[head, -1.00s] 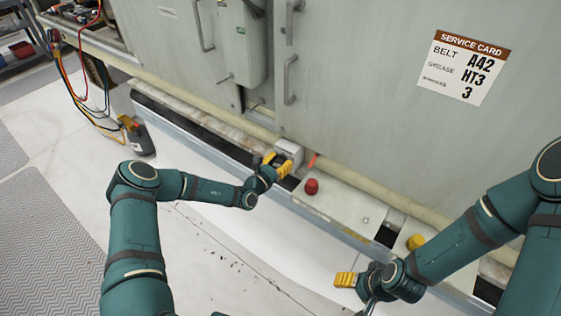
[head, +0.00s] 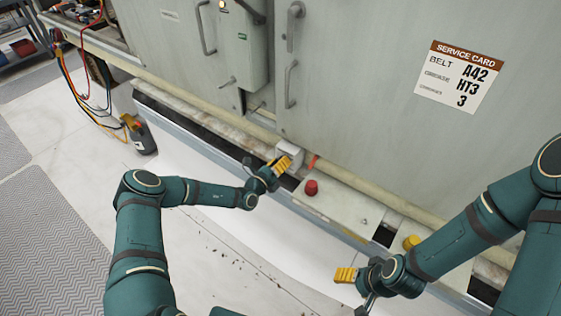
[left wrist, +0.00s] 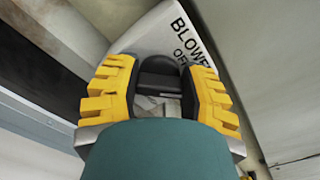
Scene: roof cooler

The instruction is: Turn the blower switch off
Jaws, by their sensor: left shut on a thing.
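The blower switch box (head: 291,150) is a small pale grey box on the ledge below the cabinet doors. In the left wrist view its face (left wrist: 160,33) carries black lettering, partly cut off, reading "BLOWE" and "OF". A black switch handle (left wrist: 160,74) sits on that face between my yellow fingers. My left gripper (head: 283,164) is at the box and shut on the handle; its fingers (left wrist: 158,92) stand on either side of it. The handle is hidden in the head view. My right gripper (head: 345,275) hangs low, away from the box; its finger gap cannot be made out.
A red knob (head: 311,187) stands on the ledge just right of the box, with a small red tag (head: 313,162) between. A yellow knob (head: 411,242) is farther right. Cabinet doors with handles (head: 290,85) rise behind. A meter with cables (head: 140,135) stands at left.

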